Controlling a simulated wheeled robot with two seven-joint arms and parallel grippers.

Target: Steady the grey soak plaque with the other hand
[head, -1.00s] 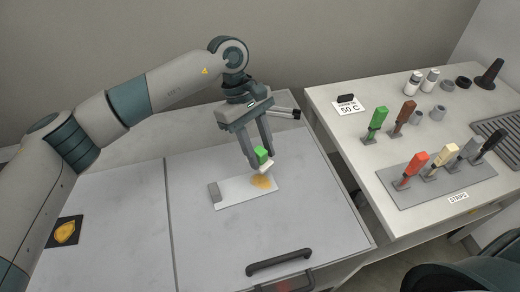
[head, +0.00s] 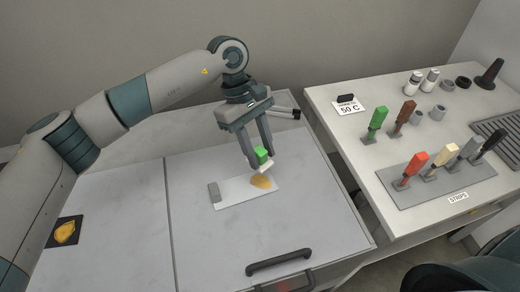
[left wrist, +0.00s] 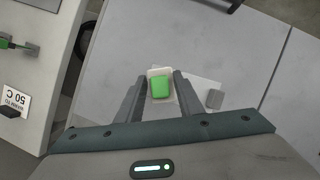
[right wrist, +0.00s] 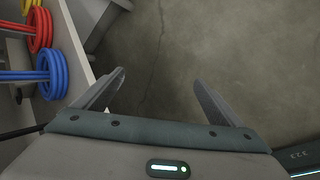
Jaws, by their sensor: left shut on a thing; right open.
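A pale flat plaque (head: 235,192) lies on the light worktop, with a grey block (head: 214,191) at its left end and a yellow-brown stain (head: 262,182) near its right end. My left gripper (head: 258,158) is shut on a green-handled tool (head: 262,154) with a whitish lower part, just above the stained end; I cannot tell whether it touches. The left wrist view shows the green handle (left wrist: 160,87) between the fingers and the grey block (left wrist: 214,99) beside them. My right gripper (right wrist: 158,80) is open and empty above bare floor, away from the plaque.
A black handle (head: 280,262) is at the worktop's front. The right-hand table carries a grey rack (head: 425,190) of coloured-handled tools, a "50 C" card (head: 348,107), and small pots. Red, blue and yellow cable coils (right wrist: 45,50) hang left in the right wrist view.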

